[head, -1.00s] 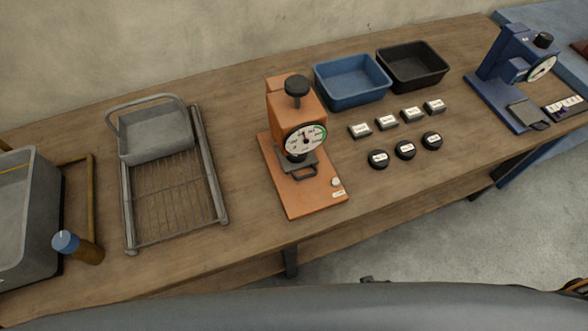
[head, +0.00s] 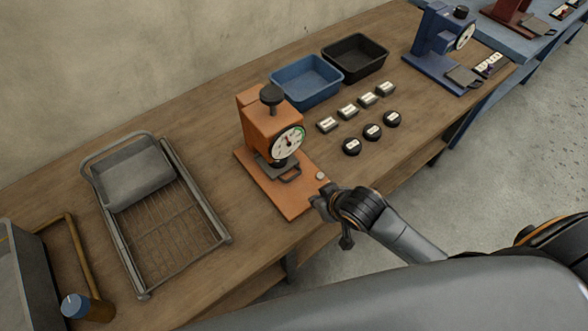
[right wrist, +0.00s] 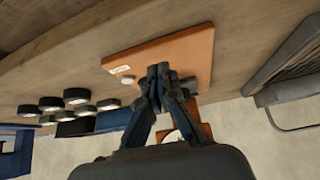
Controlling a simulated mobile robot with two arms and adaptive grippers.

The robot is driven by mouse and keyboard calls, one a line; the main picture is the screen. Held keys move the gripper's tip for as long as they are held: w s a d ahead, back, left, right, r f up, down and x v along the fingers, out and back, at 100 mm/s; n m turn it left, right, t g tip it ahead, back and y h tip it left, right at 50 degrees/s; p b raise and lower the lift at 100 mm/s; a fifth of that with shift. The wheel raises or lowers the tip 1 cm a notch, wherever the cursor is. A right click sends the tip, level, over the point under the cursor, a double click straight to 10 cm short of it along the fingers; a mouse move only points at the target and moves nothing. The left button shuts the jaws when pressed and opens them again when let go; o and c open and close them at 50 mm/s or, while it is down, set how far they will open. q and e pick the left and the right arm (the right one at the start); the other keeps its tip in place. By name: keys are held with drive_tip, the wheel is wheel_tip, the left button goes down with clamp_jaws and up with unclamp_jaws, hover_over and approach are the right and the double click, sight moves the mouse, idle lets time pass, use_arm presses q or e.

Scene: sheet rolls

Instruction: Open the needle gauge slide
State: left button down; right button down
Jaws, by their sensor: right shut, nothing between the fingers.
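The orange needle gauge (head: 268,122) stands on the bench, with a round white dial (head: 288,142) on its front. Its dark slide (head: 284,168) with a loop handle sits low under the dial, on the orange base plate (head: 290,207). My right gripper (head: 318,202) is at the front right corner of that base, apart from the slide handle. In the right wrist view my right gripper (right wrist: 158,74) is shut and empty, with the orange base (right wrist: 175,50) beyond it. The slide is hidden there behind the fingers. My left gripper is not in view.
Right of the gauge lie several labelled blocks (head: 348,111) and black round pieces (head: 372,131). A blue bin (head: 307,96) and a black bin (head: 384,62) stand behind. A wire rack with a grey tray (head: 130,174) is at the left. A blue gauge (head: 432,40) stands farther right.

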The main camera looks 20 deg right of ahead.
sight(289, 169)
drive_tip(key=w+r+t+y, duration=0.1)
drive_tip(key=w+r, duration=0.4)
drive_tip(key=r, duration=0.1)
drive_tip(key=shift+n, duration=0.4)
drive_tip(key=p+x, duration=0.1)
drive_tip(key=x, duration=0.9)
